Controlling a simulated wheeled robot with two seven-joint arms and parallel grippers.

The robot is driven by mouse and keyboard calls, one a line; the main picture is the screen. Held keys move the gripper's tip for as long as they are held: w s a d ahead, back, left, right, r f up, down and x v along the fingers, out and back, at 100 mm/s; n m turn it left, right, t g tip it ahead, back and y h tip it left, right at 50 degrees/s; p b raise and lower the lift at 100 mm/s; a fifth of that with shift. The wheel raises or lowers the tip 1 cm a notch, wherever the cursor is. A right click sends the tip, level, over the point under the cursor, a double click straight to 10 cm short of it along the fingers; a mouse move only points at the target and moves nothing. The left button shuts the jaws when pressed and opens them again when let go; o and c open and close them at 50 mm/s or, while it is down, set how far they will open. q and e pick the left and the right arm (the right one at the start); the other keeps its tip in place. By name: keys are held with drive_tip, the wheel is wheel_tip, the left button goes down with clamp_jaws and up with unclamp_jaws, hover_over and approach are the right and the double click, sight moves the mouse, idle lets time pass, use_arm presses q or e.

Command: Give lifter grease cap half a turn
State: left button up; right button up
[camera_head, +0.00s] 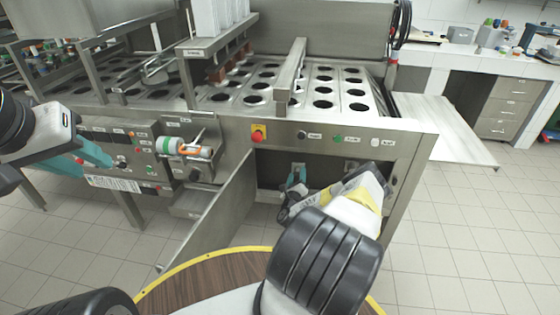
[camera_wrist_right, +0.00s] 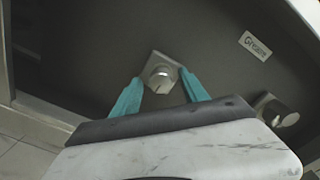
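In the right wrist view a round metal cap (camera_wrist_right: 160,73) sits on a square plate on a dark panel. The teal fingers of my right gripper (camera_wrist_right: 160,92) are open, one on each side of it. A gap shows at each side, so they are not closed on it. A second metal cap (camera_wrist_right: 277,110) is to the right. I cannot read which cap is the lifter's. In the head view my right gripper (camera_head: 296,178) reaches into the open bay under the machine. My left gripper (camera_head: 97,154) has its teal fingers apart, empty, before the left control panel.
A "Grease" label (camera_wrist_right: 255,45) is on the panel above the caps. An open metal door (camera_head: 215,215) stands left of my right arm. A red-yellow knob (camera_head: 258,135) is on the front above the bay. A round wooden top (camera_head: 205,285) is in front.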

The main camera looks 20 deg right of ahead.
drive_tip(key=v, duration=0.8)
idle(0.5)
